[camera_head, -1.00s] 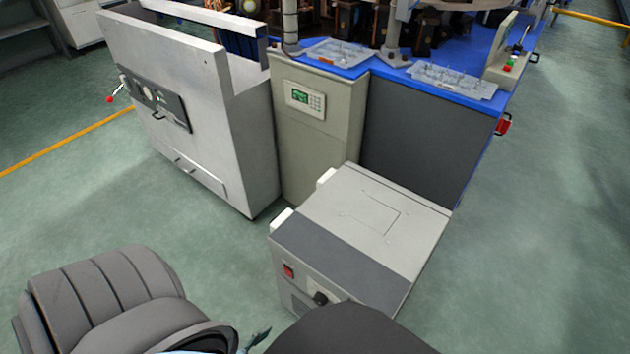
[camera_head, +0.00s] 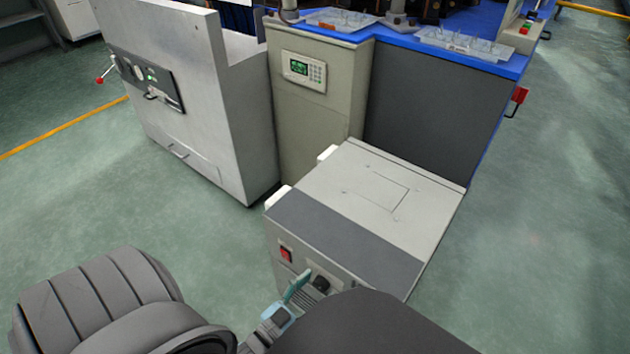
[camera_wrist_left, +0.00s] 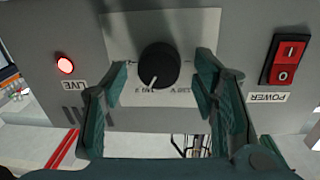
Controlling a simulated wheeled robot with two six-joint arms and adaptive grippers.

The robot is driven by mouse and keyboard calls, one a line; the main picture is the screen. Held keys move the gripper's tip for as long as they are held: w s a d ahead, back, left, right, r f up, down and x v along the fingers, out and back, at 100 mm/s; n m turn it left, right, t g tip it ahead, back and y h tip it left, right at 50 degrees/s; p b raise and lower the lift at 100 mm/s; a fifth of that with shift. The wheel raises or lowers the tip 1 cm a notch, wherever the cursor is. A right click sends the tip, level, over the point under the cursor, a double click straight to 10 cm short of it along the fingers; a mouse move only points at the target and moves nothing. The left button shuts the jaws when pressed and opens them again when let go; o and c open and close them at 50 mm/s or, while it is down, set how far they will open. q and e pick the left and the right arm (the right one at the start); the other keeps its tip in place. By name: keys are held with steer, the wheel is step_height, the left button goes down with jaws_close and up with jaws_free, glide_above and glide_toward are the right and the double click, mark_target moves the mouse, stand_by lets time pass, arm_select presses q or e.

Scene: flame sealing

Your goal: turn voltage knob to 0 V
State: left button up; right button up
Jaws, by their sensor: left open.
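The voltage knob (camera_wrist_left: 158,65) is a round black knob on a pale plate, on the front of a grey power box (camera_head: 370,200). In the wrist view, upside down, its white pointer line points down and slightly left. In the head view the knob (camera_head: 321,284) is small and partly crowded by my gripper. My left gripper (camera_wrist_left: 161,80) is open, with its green fingers on either side of the knob; a gap shows on both sides, and contact does not show. In the head view the left gripper (camera_head: 297,290) is at the box front. My right gripper is out of view.
A red POWER switch (camera_wrist_left: 285,60) and a lit red LIVE lamp (camera_wrist_left: 65,64) flank the knob. A beige cabinet with a keypad display (camera_head: 304,70) and a large grey-white cabinet (camera_head: 200,100) stand behind the box. Green floor (camera_head: 540,260) is free at right.

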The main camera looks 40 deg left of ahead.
arm_select(q)
steer(key=shift+w, duration=0.15)
steer(key=shift+c, duration=0.3)
steer(key=c, duration=1.1)
